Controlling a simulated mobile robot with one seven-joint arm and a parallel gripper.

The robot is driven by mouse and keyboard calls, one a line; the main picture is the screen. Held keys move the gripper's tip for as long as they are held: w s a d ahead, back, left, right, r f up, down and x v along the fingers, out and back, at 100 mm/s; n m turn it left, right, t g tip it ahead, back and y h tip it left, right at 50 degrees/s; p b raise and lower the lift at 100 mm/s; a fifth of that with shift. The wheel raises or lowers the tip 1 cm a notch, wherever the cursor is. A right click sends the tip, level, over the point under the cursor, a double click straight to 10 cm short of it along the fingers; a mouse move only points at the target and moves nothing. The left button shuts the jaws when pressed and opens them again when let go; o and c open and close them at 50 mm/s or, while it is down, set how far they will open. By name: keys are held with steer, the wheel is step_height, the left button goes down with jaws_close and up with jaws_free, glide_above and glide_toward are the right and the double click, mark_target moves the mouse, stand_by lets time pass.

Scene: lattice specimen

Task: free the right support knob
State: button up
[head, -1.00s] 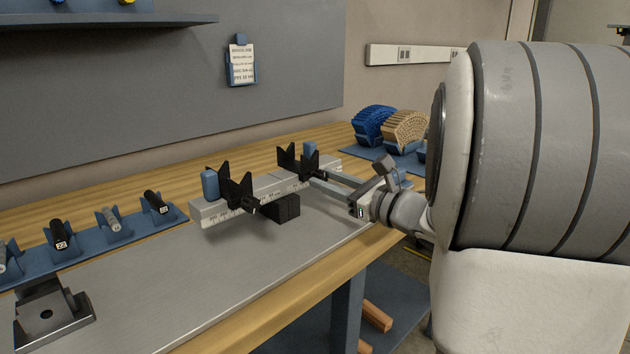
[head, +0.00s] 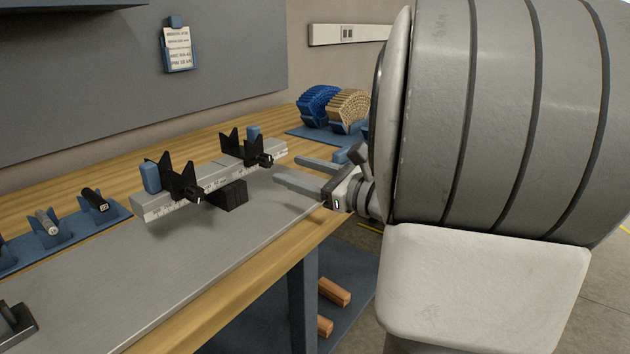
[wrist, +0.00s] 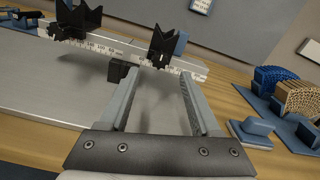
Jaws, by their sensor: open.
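The right black V-shaped support (head: 241,148) stands on the graduated rail (head: 150,209), with its dark knob (head: 265,160) facing the bench front. A blue block sits behind it. In the wrist view the right support (wrist: 163,44) is just beyond my fingertips, and its knob (wrist: 159,62) lies between the lines of the fingers. My gripper (head: 284,167) is open and empty, a short gap to the right of the knob. Its two fingers also show in the wrist view (wrist: 158,75), spread apart with nothing between them.
The left support (head: 178,181) with its own knob (head: 197,195) is farther along the rail. A black block (head: 228,195) is in front of the rail. Blue and tan lattice pieces (head: 348,108) stand at the back right.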

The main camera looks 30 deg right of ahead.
steer(key=v, duration=1.1)
steer(key=shift+s, duration=0.35)
stand_by(0.5)
